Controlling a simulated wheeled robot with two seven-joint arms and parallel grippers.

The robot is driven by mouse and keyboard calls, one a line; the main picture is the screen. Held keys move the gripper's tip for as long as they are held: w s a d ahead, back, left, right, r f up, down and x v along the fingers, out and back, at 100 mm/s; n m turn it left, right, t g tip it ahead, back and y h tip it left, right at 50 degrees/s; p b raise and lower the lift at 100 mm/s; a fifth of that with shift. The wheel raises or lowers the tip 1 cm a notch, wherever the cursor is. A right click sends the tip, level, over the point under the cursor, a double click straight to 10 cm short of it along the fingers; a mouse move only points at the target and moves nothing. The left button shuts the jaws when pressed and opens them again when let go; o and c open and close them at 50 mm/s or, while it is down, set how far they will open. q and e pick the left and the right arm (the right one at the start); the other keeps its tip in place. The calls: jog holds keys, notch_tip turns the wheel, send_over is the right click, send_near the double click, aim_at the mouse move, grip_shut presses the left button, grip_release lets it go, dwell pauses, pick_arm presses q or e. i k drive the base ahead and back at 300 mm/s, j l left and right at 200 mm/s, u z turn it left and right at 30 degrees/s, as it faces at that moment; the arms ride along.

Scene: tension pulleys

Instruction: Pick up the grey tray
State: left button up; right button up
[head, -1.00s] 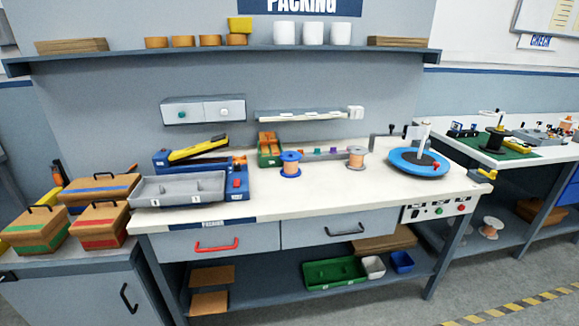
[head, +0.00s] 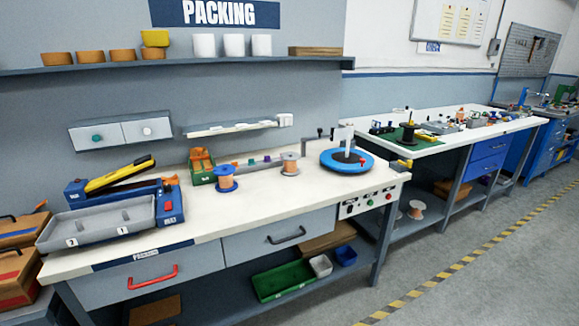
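The grey tray (head: 97,225) lies on the left end of the white packing bench (head: 215,228), near its front edge. It is shallow and rectangular, with two small numbered labels on its front wall, and looks empty. Its back edge is close against a blue device with a yellow lever arm (head: 120,174); I cannot tell whether they touch. Neither of my grippers shows in the head view.
Two copper-coloured spools, the nearer with blue flanges (head: 226,178), and a blue turntable (head: 346,161) stand farther right on the bench. Brown cases (head: 16,277) with handles sit left of it. The bench's front middle is clear. Open floor (head: 480,262) lies right.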

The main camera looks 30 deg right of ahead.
aim_at(64, 230)
jog(key=i+j, duration=0.85)
jog(key=j, duration=0.1)
